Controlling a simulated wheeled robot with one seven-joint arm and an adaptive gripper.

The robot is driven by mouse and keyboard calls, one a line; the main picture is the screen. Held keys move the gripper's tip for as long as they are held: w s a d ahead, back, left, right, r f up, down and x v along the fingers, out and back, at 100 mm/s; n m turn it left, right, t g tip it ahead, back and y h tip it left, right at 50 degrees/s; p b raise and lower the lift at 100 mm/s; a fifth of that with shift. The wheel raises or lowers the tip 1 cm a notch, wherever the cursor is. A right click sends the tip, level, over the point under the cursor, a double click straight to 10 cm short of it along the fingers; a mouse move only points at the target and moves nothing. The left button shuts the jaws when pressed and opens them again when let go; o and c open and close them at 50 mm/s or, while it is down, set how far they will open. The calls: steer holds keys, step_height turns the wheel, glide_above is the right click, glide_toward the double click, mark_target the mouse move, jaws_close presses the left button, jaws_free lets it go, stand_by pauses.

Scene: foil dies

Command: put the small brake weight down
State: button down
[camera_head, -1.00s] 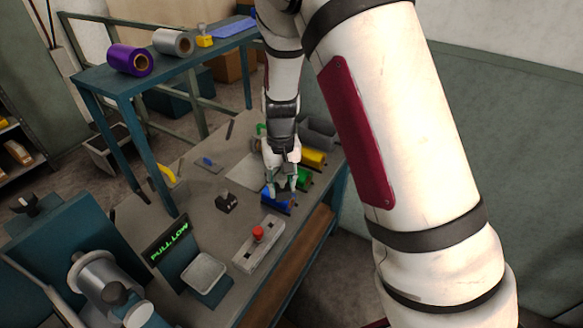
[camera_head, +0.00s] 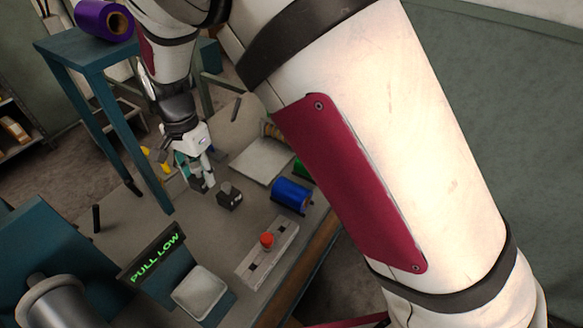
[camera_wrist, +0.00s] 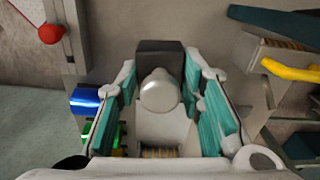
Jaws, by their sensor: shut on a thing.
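My gripper (camera_head: 202,183) is low over the grey bench (camera_head: 150,225), left of its middle. In the wrist view its teal-padded fingers (camera_wrist: 160,78) are shut on the small brake weight, a dark block (camera_wrist: 160,54) with a pale rounded knob toward the camera.
A blue roll (camera_head: 291,194) lies to the right near a pale plate (camera_head: 262,160). A box with a red button (camera_head: 267,239) and a white tray (camera_head: 199,292) are in front. A screen reads PULL LOW (camera_head: 155,258). A teal stand (camera_head: 125,130) rises at the left.

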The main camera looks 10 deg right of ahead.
steer(key=shift+m, duration=0.4)
steer(key=shift+s+a+f+b, duration=0.3)
steer(key=shift+a+f+b, duration=0.3)
steer(key=shift+f, duration=2.05)
steer(key=shift+s+a+f+b, duration=0.3)
steer(key=shift+a+f+b, duration=0.25)
steer(key=shift+f, duration=2.05)
steer(key=shift+s+a+f+b, duration=0.3)
steer(key=shift+a+f+b, duration=0.3)
steer(key=shift+f, duration=2.05)
steer(key=shift+f, duration=0.15)
steer(key=c, duration=1.1)
jaws_free()
step_height(320, 180, up, 12)
steer(key=shift+r+p, duration=0.15)
steer(key=shift+p, duration=0.45)
